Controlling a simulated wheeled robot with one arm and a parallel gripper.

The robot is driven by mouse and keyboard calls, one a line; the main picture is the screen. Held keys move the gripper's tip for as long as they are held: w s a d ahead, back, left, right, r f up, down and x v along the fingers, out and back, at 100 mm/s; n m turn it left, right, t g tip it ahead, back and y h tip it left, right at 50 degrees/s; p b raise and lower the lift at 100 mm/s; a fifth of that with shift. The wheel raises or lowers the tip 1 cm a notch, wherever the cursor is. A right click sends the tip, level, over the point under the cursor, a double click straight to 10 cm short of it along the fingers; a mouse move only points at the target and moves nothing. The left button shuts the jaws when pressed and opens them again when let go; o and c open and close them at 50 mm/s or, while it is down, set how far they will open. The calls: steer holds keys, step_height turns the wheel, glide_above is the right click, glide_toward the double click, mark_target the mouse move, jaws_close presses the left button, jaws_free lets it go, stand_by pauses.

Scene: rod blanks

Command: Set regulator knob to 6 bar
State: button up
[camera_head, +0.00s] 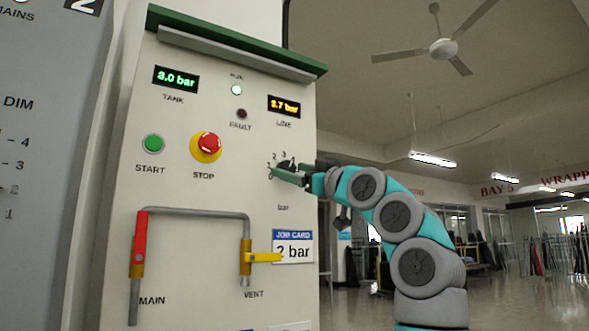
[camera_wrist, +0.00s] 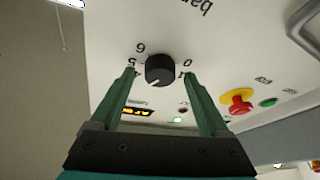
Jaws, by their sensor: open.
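The black regulator knob (camera_wrist: 160,70) sits on the cream panel, seen upside down in the wrist view. Its scale shows 0, 5 and 6; some other marks are hidden or hard to read. A pale pointer line on the knob points to the lower left in that view, away from the 6. My gripper (camera_wrist: 159,75) is open, with one green finger on each side of the knob and a visible gap to each. In the head view my gripper (camera_head: 289,176) mostly covers the knob. The amber LINE display (camera_head: 284,106) seems to read 3.7 bar.
The TANK display (camera_head: 176,78) seems to read 3.0 bar. A red STOP button (camera_head: 209,144) and green START button (camera_head: 153,143) are left of the knob. Below are a grey pipe with red MAIN handle (camera_head: 139,240), yellow VENT handle (camera_head: 262,257) and a job card (camera_head: 293,247) reading 2 bar.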

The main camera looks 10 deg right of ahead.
jaws_close()
stand_by(0.7)
